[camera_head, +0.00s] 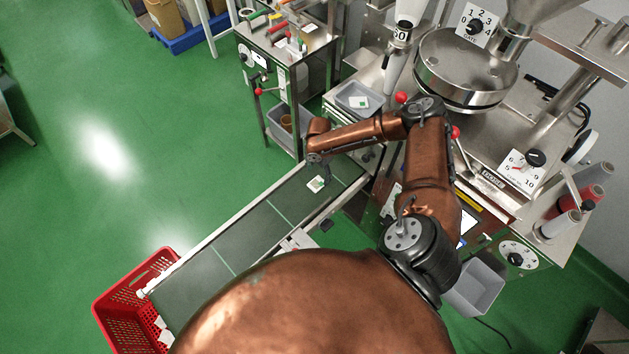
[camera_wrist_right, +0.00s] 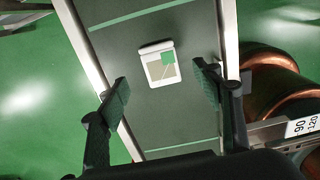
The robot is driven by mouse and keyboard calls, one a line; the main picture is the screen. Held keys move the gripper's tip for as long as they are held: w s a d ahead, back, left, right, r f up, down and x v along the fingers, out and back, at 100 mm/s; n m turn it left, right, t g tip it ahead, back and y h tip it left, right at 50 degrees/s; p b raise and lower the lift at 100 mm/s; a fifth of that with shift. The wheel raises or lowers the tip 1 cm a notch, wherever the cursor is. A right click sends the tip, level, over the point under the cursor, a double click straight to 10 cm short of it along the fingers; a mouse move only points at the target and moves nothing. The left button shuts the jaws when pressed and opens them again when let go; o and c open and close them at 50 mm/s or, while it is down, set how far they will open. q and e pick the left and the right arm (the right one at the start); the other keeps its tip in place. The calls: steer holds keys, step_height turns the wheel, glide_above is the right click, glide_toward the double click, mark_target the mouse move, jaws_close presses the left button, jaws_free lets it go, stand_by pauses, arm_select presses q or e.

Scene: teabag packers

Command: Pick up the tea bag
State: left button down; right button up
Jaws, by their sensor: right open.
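The tea bag (camera_head: 316,183) is a small white packet with a green patch. It lies flat on the dark green conveyor belt (camera_head: 227,246). In the right wrist view the tea bag (camera_wrist_right: 160,65) lies ahead of my fingertips, between their lines and apart from both. My right gripper (camera_head: 316,160) hangs above the belt close to the tea bag in the head view. In the wrist view my right gripper (camera_wrist_right: 162,80) is open and empty, its two dark fingers spread. My left gripper is not in view.
A red basket (camera_head: 118,297) with white packets stands at the belt's lower end. A grey tray (camera_head: 357,99) holding another packet sits beside the steel machine (camera_head: 466,70). A tool cart (camera_head: 290,60) stands behind the belt. Green floor lies open at left.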

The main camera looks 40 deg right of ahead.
mark_target(319, 182)
steer(key=f, duration=0.3)
steer(key=shift+d+f, duration=0.3)
step_height(319, 182, down, 2)
steer(key=shift+f, duration=0.1)
steer(key=c, duration=0.6)
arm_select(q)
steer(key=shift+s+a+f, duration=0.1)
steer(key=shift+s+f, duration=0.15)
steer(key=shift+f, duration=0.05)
arm_select(e)
steer(key=shift+c, duration=0.7)
